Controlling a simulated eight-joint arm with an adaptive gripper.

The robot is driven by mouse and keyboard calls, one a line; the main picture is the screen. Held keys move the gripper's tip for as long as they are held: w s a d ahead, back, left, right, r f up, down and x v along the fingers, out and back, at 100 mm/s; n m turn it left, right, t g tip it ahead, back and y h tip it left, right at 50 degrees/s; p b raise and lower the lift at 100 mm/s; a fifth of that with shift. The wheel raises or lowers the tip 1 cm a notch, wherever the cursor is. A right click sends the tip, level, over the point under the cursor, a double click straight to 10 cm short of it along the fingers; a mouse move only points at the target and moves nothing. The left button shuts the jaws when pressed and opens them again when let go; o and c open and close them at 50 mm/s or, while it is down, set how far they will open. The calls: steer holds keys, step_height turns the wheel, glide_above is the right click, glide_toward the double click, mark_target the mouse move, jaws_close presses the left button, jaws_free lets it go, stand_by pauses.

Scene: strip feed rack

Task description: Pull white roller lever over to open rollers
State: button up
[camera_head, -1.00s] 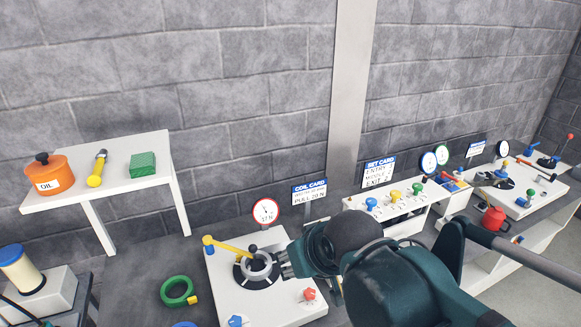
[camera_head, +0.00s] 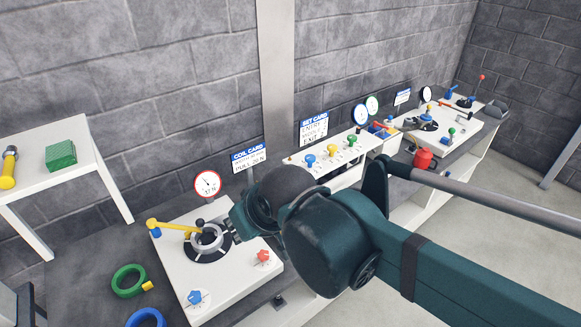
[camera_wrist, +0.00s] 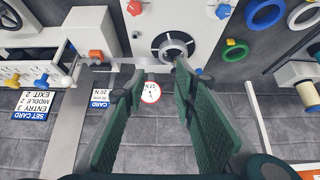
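I cannot pick out a white roller lever for certain in either view. My gripper (camera_head: 229,229) is over the right side of the near white panel (camera_head: 177,290), beside a grey ring on a black disc (camera_head: 208,241). In the wrist view my gripper's two green fingers (camera_wrist: 158,72) are apart with nothing between them, and the grey ring (camera_wrist: 174,47) lies beyond their tips. A yellow lever (camera_head: 172,227) stands at the ring's left. The white rack (camera_head: 325,176) with blue, yellow and green knobs is farther right; my arm hides part of it.
A gauge (camera_head: 207,184) and a coil card (camera_head: 249,157) stand behind the panel. A set card (camera_head: 314,129) stands behind the rack. A green ring (camera_head: 128,281) lies left of the panel. Farther right are a red can (camera_head: 423,159) and another white panel (camera_head: 462,137).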

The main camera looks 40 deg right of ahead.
steer(key=shift+w+d+r, duration=0.15)
steer(key=shift+w+r, duration=0.05)
steer(key=shift+r, duration=0.05)
steer(key=c, duration=0.7)
steer(key=shift+w+d+r, duration=0.1)
steer(key=shift+w+r, duration=0.15)
jaws_close()
steer(key=w+d+r+m+g+p, duration=0.1)
steer(key=w+d+r+g+p, duration=0.2)
steer(key=w+d, duration=0.5)
steer(key=w+d+r+g+p, duration=0.15)
steer(key=w+d+r, duration=0.3)
steer(key=w, duration=0.45)
steer(key=w+d+f+g+p, duration=0.1)
steer(key=w+d+f+p, duration=0.1)
steer(key=w+d, duration=0.4)
steer(key=w+d+f+m+g+p, duration=0.1)
steer(key=w+d+f, duration=0.3)
steer(key=d, duration=0.9)
steer(key=shift+w+d+f+g+y+p, duration=0.2)
steer(key=shift+w+f+g+y+p, duration=0.15)
steer(key=shift+w+g+p, duration=0.45)
steer(key=shift+w, duration=0.15)
